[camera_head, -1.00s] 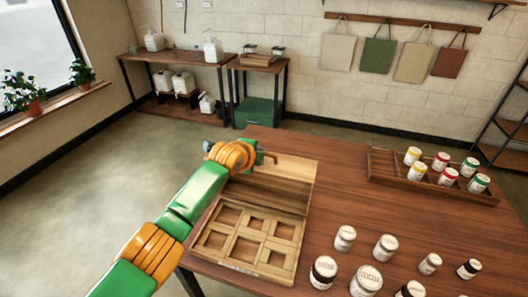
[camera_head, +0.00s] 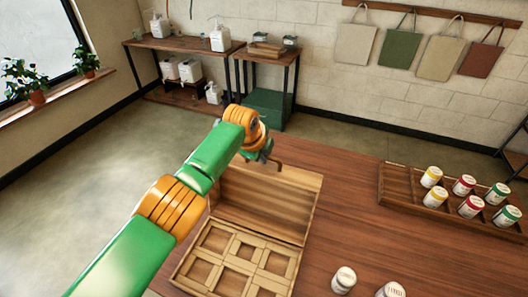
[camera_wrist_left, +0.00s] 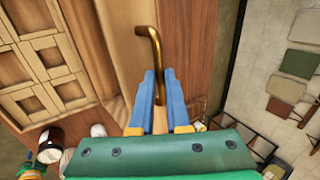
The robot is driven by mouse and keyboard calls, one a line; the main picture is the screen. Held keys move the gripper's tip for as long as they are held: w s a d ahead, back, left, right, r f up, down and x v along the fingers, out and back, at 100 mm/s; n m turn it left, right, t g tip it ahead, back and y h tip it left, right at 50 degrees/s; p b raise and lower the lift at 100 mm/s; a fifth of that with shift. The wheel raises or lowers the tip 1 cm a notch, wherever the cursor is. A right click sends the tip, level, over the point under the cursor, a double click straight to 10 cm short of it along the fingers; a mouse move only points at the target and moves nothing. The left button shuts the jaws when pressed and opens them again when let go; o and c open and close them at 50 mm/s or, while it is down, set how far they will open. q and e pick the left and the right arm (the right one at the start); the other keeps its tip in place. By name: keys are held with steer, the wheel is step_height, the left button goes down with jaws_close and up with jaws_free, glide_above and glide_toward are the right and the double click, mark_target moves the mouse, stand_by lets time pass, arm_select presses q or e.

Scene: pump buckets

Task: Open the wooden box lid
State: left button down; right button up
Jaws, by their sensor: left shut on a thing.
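The wooden box (camera_head: 262,267) sits on the brown table with its divided inside showing several square compartments. Its lid (camera_head: 265,205) stands raised at the far side, inner face towards the head camera. My left gripper (camera_head: 267,154) is at the far upper edge of the lid. In the left wrist view its blue fingers (camera_wrist_left: 159,76) are shut on a bent brass handle (camera_wrist_left: 154,48), whose hooked end sticks out beyond them. Whether the handle is fixed to the lid is hidden. The box's compartments (camera_wrist_left: 45,70) also show at the left of that view.
A wooden rack (camera_head: 400,199) with several paint jars stands at the table's right. White jars (camera_head: 344,279) stand right of the box near the bottom edge. The table between box and rack is clear. A shelf table (camera_head: 185,47) stands against the back wall.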

arm_select(q)
steer(key=shift+r, duration=0.1)
steer(key=c, duration=0.9)
jaws_free()
steer(key=shift+s, duration=0.15)
steer(key=shift+r, duration=0.1)
steer(key=b+v, duration=0.2)
steer(key=v, duration=0.5)
steer(key=shift+d+b, duration=0.1)
steer(key=shift+b, duration=0.25)
